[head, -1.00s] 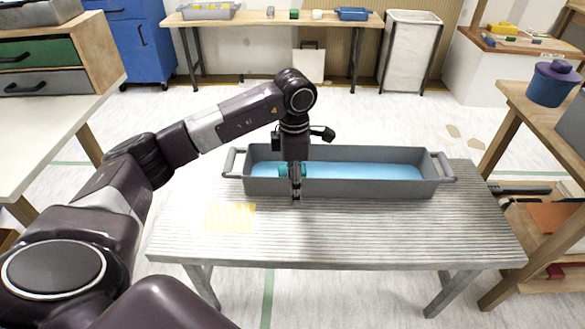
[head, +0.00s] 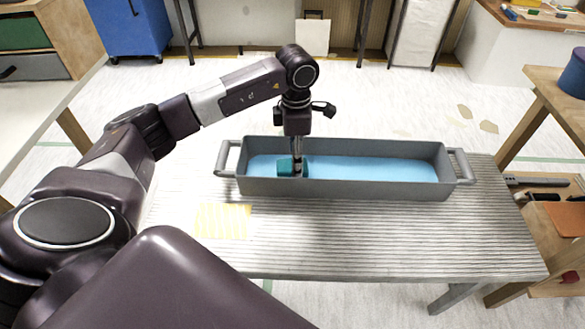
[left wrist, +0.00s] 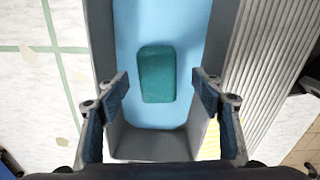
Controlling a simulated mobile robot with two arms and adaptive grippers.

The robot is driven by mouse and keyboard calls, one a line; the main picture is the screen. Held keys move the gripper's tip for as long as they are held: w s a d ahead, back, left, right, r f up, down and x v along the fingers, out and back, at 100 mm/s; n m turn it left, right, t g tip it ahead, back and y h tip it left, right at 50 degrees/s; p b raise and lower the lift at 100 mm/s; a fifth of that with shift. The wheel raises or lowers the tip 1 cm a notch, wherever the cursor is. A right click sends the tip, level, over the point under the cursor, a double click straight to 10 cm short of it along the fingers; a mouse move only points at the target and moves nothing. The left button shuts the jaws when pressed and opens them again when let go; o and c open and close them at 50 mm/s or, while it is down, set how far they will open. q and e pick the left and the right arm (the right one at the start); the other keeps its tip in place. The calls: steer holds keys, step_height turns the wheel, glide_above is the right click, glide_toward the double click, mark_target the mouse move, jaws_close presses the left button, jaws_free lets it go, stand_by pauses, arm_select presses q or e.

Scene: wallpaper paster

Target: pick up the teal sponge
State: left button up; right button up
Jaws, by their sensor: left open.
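The teal sponge (head: 285,167) lies inside the grey tray (head: 350,189), near its left end, on a light blue bottom. In the left wrist view the sponge (left wrist: 156,74) shows whole, between and a little beyond my fingertips, touching neither. My left gripper (head: 297,172) points down into the tray at the sponge; in the left wrist view its two fingers (left wrist: 160,85) are spread wide and empty. In the head view the fingers cover part of the sponge. My right gripper is in neither view.
The tray has a handle at each end and stands on a ridged grey table (head: 380,240). A yellow striped patch (head: 222,221) lies on the table in front of the tray. A wooden shelf (head: 545,250) stands close on the right. The table's front is mostly clear.

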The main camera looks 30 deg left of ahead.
arm_select(q)
steer(key=f, duration=0.2)
steer(key=a+f, duration=0.1)
steer(key=f, duration=0.1)
steer(key=shift+s+b, duration=0.15)
steer(key=shift+b, duration=0.15)
steer(key=shift+d+f, duration=0.1)
steer(key=shift+f, duration=0.2)
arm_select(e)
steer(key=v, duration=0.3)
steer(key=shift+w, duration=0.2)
arm_select(q)
steer(key=shift+c, duration=0.3)
steer(key=c, duration=1.1)
